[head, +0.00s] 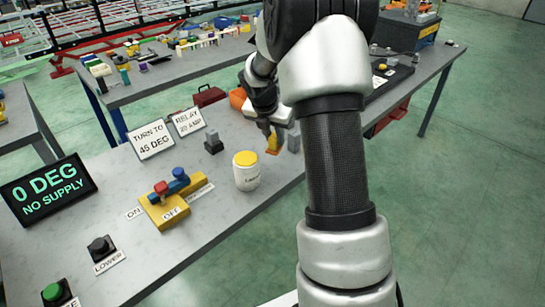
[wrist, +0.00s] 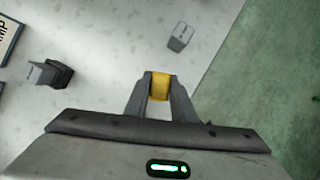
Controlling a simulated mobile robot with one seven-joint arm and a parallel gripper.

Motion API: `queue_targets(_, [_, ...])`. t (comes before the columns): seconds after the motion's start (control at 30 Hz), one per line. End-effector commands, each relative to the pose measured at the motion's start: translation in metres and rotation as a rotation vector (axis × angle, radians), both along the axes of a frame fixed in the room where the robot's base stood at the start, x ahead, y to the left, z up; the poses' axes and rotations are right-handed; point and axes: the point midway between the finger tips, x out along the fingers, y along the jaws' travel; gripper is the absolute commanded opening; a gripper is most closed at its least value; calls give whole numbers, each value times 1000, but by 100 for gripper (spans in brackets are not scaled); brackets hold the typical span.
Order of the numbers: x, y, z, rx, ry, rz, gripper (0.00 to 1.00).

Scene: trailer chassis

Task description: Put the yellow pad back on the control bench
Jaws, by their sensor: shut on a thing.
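The yellow pad (head: 273,145) is a small yellow block between my fingertips, near the right edge of the control bench (head: 215,225). My gripper (head: 269,130) points down and is shut on it. In the wrist view the pad (wrist: 160,86) sits between the two grey fingers, with the grey bench top below. I cannot tell whether the pad touches the bench. My arm hides part of the bench's far right side.
A grey block (wrist: 180,37) lies beside the pad. A white jar with a yellow lid (head: 246,172) stands nearer. A black switch block (head: 213,143), signs and a yellow-based lever unit (head: 165,205) are to the left. The floor drops away at right.

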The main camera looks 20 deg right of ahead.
Motion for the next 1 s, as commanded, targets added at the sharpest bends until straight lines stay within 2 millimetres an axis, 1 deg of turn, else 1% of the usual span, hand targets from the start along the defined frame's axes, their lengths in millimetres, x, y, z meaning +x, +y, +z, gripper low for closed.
queue_targets(0.03, [0,1,-12,0,2,1,4])
queue_targets(0.1, [1,1,-20,0,0,1,4])
queue_targets(0.27, [0,0,-32,0,0,-2,4])
queue_targets(0.5, [0,0,-63,0,1,-1,4])
queue_targets(0.87, [0,0,-68,0,-1,-2,4])
queue_targets(0.9, [0,0,-67,0,-1,-2,29])
queue_targets(0.97, [0,0,-67,0,-1,-2,39])
queue_targets(1.0, [0,0,-67,1,-1,-2,41])
